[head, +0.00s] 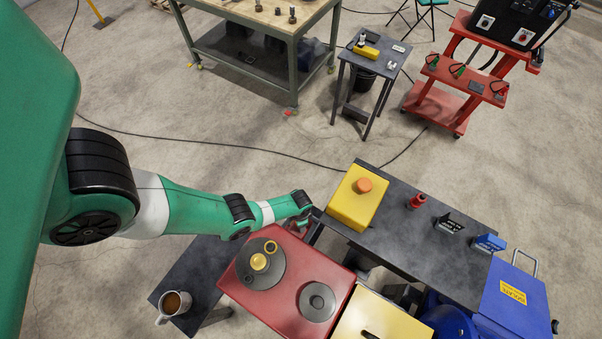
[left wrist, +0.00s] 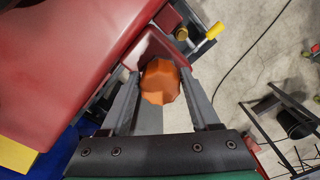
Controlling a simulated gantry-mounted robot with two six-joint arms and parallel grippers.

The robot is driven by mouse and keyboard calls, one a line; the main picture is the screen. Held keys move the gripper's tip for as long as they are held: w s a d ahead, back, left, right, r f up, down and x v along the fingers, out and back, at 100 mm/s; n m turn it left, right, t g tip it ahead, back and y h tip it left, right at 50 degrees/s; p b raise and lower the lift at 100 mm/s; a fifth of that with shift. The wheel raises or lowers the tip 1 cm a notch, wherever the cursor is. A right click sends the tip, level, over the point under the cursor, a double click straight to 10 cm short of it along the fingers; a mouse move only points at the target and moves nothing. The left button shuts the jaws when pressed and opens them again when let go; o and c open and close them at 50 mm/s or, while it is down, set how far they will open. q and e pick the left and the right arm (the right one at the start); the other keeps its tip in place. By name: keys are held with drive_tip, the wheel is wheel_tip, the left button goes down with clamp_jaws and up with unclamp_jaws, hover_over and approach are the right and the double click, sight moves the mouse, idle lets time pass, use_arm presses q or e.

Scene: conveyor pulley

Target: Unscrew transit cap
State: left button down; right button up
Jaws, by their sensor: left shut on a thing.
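An orange faceted cap (left wrist: 160,82) sits between the two fingers of my left gripper (left wrist: 162,92) in the left wrist view. The gripper is shut on it. The cap lies in front of a red part at the side of the red housing (left wrist: 60,65). I cannot tell whether the cap touches that part. In the head view my left gripper (head: 308,220) is at the far edge of the red housing (head: 318,262), and the cap is hidden there. My right gripper is in neither view.
A yellow box (head: 350,208) with an orange knob (head: 363,185) stands on the dark bench (head: 430,255), close right of my gripper. A red fitting (head: 417,201) and blue block (head: 488,243) are further right. A mug (head: 174,306) stands on a low table at left.

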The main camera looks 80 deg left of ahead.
use_arm(q)
drive_tip(key=shift+r+p, duration=0.7)
drive_tip(key=shift+p, duration=0.05)
idle(0.3)
drive_tip(key=shift+r+p, duration=2)
drive_tip(key=shift+r, duration=0.05)
